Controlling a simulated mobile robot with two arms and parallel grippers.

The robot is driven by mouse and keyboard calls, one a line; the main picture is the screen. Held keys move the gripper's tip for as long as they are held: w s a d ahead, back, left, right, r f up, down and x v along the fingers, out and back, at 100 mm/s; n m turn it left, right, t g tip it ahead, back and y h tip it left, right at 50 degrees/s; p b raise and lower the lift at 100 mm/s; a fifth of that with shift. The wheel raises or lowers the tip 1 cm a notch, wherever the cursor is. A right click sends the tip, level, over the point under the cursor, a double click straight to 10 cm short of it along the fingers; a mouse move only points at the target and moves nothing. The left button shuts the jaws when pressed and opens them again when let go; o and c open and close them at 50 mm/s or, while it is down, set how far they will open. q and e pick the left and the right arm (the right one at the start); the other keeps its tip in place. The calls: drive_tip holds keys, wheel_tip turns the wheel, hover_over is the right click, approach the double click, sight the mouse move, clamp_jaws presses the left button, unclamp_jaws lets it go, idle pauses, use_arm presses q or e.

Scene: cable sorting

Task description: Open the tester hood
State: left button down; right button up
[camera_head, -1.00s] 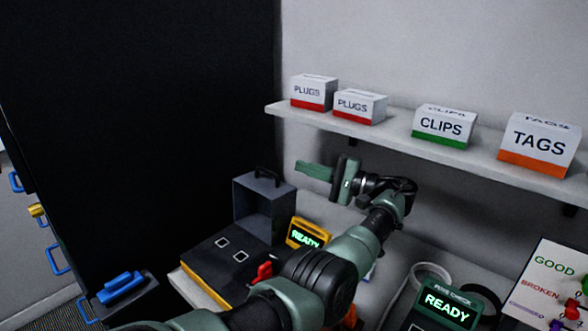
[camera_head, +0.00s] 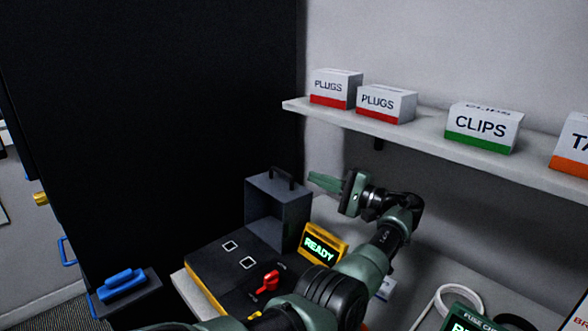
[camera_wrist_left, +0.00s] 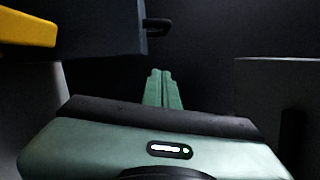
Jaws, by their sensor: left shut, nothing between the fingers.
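The tester (camera_head: 218,275) is a low black box with yellow sides, two white square marks and a red lever (camera_head: 268,283) on top. Its dark grey hood (camera_head: 290,221) stands raised at the back of the box, its hollow side showing, with a black handle (camera_head: 274,177) on top. The hood and handle (camera_wrist_left: 157,26) also show at the upper left of the left wrist view. My left gripper (camera_head: 312,181) is shut and empty, in the air to the right of the handle, apart from it. Its closed green fingers (camera_wrist_left: 162,88) point ahead in the wrist view. My right gripper is out of view.
A yellow display reading READY (camera_head: 321,246) stands right of the hood. A shelf (camera_head: 425,143) with labelled boxes runs above my arm. A tall black panel (camera_head: 150,120) stands at the left, with a blue-handled block (camera_head: 122,284) in front.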

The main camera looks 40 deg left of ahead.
use_arm(q)
drive_tip(key=s+a+p, duration=0.1)
drive_tip(key=a+p, duration=0.1)
drive_tip(key=s+a+r+p, duration=0.1)
drive_tip(key=s+a+p, duration=0.1)
drive_tip(key=shift+s+a+r, duration=0.2)
drive_tip(key=shift+a, duration=0.1)
drive_tip(key=shift+s+a+p, duration=0.1)
drive_tip(key=shift+s+p, duration=0.25)
drive_tip(key=shift+s, duration=0.1)
